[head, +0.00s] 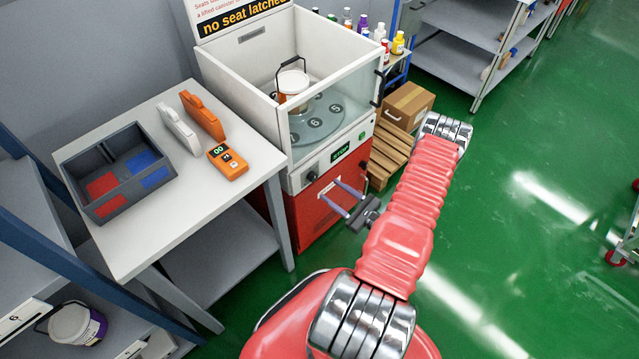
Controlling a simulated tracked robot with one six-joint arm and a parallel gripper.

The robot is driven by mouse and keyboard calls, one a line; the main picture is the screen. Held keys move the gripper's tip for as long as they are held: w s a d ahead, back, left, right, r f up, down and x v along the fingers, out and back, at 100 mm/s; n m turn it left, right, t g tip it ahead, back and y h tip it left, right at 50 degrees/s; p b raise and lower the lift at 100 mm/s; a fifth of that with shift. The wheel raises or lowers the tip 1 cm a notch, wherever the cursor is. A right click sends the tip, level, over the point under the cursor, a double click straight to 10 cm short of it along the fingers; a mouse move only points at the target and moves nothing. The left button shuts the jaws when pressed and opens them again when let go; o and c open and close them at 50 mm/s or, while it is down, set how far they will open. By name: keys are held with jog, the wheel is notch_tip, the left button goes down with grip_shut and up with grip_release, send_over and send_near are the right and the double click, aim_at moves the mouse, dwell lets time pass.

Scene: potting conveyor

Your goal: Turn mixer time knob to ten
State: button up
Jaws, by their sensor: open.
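The mixer (238,84) is a white cabinet on a red base, with an open top and a clear front window. Its front panel has a dark display (340,152) reading STOP in green. One dark knob (312,176) is at the panel's left, and a small dark control (362,136) is at its right. I cannot read any scale or tell which one sets the time. My gripper (329,188) is open and empty, its two prongs pointing at the red base below the panel. It looks apart from both controls, though the exact gap is unclear.
A white table (219,198) at the left holds a divided grey bin (70,166), an orange handheld device (228,162) and two upright pieces. Inside the mixer, a pail (293,82) stands on a numbered turntable (322,113). A carton (408,103) and pallet are right of it.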

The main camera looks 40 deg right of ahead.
aim_at(315, 179)
jog(key=shift+w+a, duration=0.15)
jog(key=shift+w, duration=1.5)
jog(key=shift+w+a, duration=0.15)
jog(key=shift+w, duration=1.5)
jog(key=c, duration=1)
jog(key=shift+a, duration=0.2)
jog(key=shift+c, duration=0.3)
jog(key=shift+d, duration=0.1)
